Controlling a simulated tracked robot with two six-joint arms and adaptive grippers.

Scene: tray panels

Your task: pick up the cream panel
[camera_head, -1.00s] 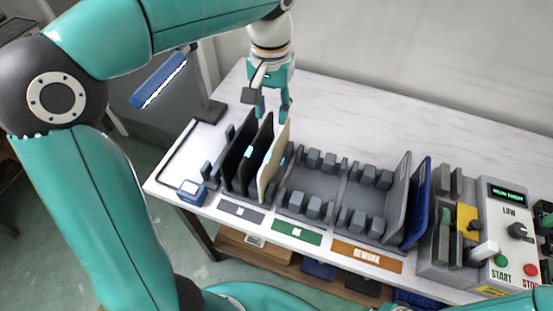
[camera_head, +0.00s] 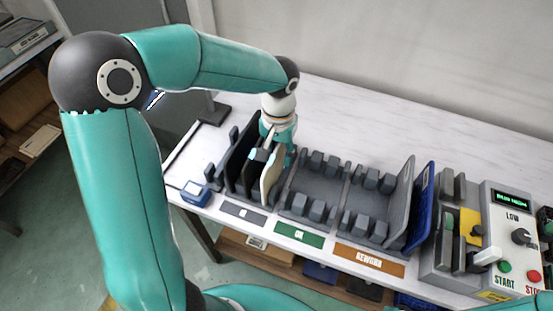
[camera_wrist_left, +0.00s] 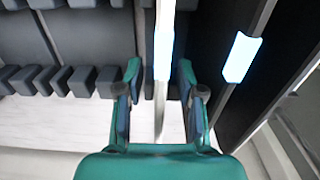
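The cream panel (camera_head: 272,180) stands upright in the leftmost rack section, to the right of two black panels (camera_head: 240,160). My left gripper (camera_head: 280,157) is down at the cream panel's upper far end and hides part of it. In the left wrist view, the open fingers of my left gripper (camera_wrist_left: 160,75) are on either side of the thin cream panel (camera_wrist_left: 160,118), with a visible gap on each side. A bright tab shows on the panel's edge there. My right gripper is not in view.
The green-labelled (camera_head: 299,235) and orange-labelled (camera_head: 369,260) rack sections have free slots; a grey panel (camera_head: 398,205) and a blue panel (camera_head: 420,205) stand at the right. A control box (camera_head: 510,235) is further right. A black panel with a bright tab (camera_wrist_left: 241,58) is close beside the fingers.

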